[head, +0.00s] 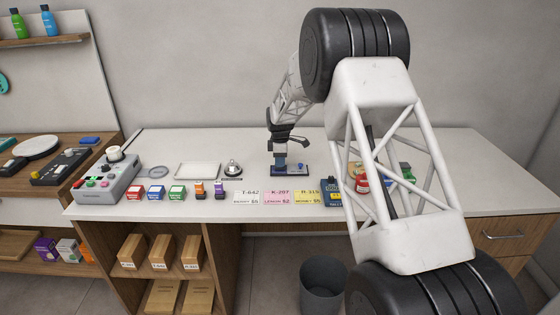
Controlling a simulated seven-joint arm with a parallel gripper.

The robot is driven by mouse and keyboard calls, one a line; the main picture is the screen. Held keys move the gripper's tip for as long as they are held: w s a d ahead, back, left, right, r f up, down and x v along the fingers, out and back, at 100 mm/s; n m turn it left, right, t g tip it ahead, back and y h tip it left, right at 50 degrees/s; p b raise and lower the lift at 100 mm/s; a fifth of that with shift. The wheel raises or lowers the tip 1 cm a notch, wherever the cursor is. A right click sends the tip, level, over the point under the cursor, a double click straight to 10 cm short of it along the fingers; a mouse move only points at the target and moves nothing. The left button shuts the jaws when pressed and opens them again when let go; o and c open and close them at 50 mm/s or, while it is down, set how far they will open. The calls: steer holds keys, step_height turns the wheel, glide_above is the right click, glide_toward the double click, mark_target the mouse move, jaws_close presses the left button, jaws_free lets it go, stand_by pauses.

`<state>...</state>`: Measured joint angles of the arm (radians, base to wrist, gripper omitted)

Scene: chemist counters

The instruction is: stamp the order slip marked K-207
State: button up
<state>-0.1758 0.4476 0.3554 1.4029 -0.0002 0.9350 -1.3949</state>
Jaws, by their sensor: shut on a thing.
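The order slip K-207 (277,197) is pink and lies flat on the counter near its front edge, between a white slip marked T-642 (246,197) and a yellow slip (308,197). My gripper (280,153) points down above the counter, behind the slips. It is shut on a small blue stamp-like block (280,163). The block is over a flat dark-blue pad (298,170); whether it touches the pad I cannot tell.
A bell (233,169) and a white tray (197,171) stand left of my gripper. Red, blue and green boxes (155,192) line the front edge near a grey machine (106,181). My arm hides part of the counter's right. A bin (323,284) stands below.

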steer(key=shift+r, duration=0.1)
steer(key=shift+r, duration=3.4)
steer(key=shift+s, duration=0.1)
steer(key=shift+s+a, duration=0.1)
steer(key=shift+s, duration=0.5)
steer(key=s+a, duration=0.1)
steer(key=s, duration=1.3)
steer(key=shift+s+f, duration=0.3)
steer(key=shift+f, duration=0.15)
steer(key=shift+f, duration=0.2)
steer(key=shift+f, duration=2.75)
steer(key=shift+f, duration=0.6)
